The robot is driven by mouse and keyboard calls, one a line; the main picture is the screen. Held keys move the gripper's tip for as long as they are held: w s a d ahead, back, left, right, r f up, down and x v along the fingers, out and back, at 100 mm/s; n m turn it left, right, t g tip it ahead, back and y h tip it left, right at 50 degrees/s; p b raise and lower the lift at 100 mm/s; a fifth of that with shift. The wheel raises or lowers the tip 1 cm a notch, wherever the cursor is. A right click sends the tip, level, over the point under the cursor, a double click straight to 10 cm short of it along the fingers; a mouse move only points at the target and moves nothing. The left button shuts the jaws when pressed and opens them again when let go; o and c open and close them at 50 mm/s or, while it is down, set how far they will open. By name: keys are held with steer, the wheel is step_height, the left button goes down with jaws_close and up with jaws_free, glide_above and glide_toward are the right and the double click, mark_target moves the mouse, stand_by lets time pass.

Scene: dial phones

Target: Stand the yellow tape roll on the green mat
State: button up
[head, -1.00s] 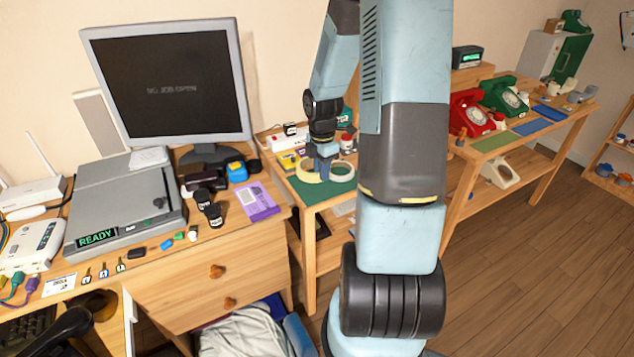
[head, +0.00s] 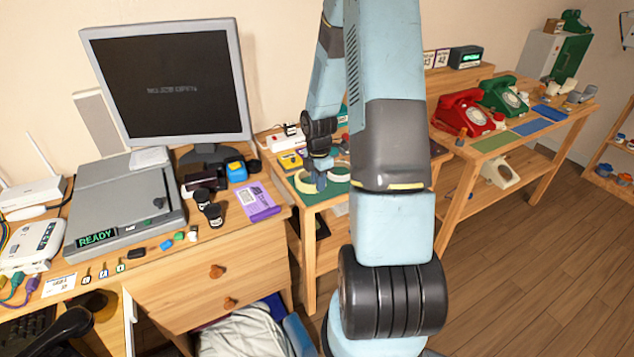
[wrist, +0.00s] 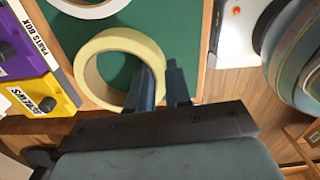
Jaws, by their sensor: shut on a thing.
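The yellow tape roll (wrist: 98,50) is a pale yellow ring in the wrist view, over the green mat (wrist: 188,35). My gripper (wrist: 164,82) is shut on the ring's wall at its near right side, one finger inside the ring and one outside. In the head view the yellow roll (head: 300,184) is beside my gripper (head: 321,184), over the left part of the mat (head: 333,190). I cannot tell whether the roll touches the mat or how far it tilts.
A white roll (wrist: 88,10) lies on the mat beyond the yellow one. A yellow screws box (wrist: 42,97) and a purple parts box (wrist: 22,45) are at the left. Bare mat shows right of the rolls.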

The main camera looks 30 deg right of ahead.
steer(key=o, duration=0.8)
steer(key=shift+f, duration=0.1)
steer(key=s+a+r+m+t+h, duration=0.1)
steer(key=a+r+m, duration=0.1)
steer(key=r, duration=0.8)
steer(key=s+a+r+m, duration=0.2)
steer(key=r, duration=0.8)
steer(key=s+a+r+m+t, duration=0.1)
steer(key=s+a+r+m, duration=0.2)
steer(key=s+r+m, duration=0.2)
steer(key=s+a+r+m+t, duration=0.2)
steer(key=s+a+r+m, duration=0.2)
steer(key=s, duration=0.5)
steer(key=s+a+r+m+t+y, duration=0.1)
steer(key=s+a+r+m, duration=0.2)
steer(key=s+r+m, duration=0.2)
step_height(320, 180, up, 3)
steer(key=shift+s+a+r+m+t, duration=0.2)
steer(key=shift+s+a+m+t, duration=0.15)
steer(key=shift+s, duration=0.6)
